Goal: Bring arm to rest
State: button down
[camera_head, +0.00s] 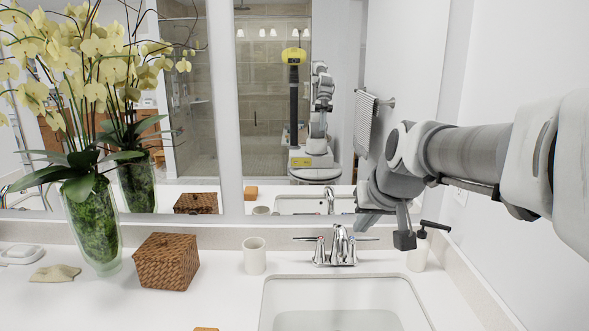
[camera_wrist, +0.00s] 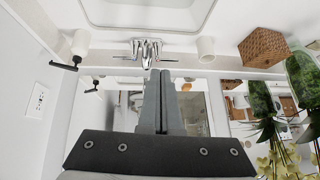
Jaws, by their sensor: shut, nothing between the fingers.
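My arm reaches in from the right in the head view, raised over the right end of the counter. My gripper (camera_head: 404,240) points down near the soap dispenser (camera_head: 418,257), right of the faucet (camera_head: 341,246). In the wrist view my gripper (camera_wrist: 161,75) has its two fingers together, with nothing between them. The faucet also shows in the wrist view (camera_wrist: 146,50), beyond the fingertips. Whether the gripper touches the dispenser cannot be told from the head view.
A sink (camera_head: 341,320) is set in the white counter (camera_head: 225,305). A cup (camera_head: 254,256), a woven box (camera_head: 166,262) and a glass vase (camera_head: 93,228) of yellow orchids stand to the left. A mirror (camera_head: 275,110) spans behind. A wall (camera_head: 525,50) stands close on the right.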

jog(key=s+f+g, duration=0.1)
jog(key=s+f, duration=0.2)
jog(key=s, duration=0.8)
jog(key=s+d+f+h, duration=0.1)
jog(key=s+f, duration=0.2)
jog(key=s, duration=0.8)
jog(key=shift+s+d+g, duration=0.15)
jog(key=shift+s+g, duration=0.2)
jog(key=shift+g, duration=0.05)
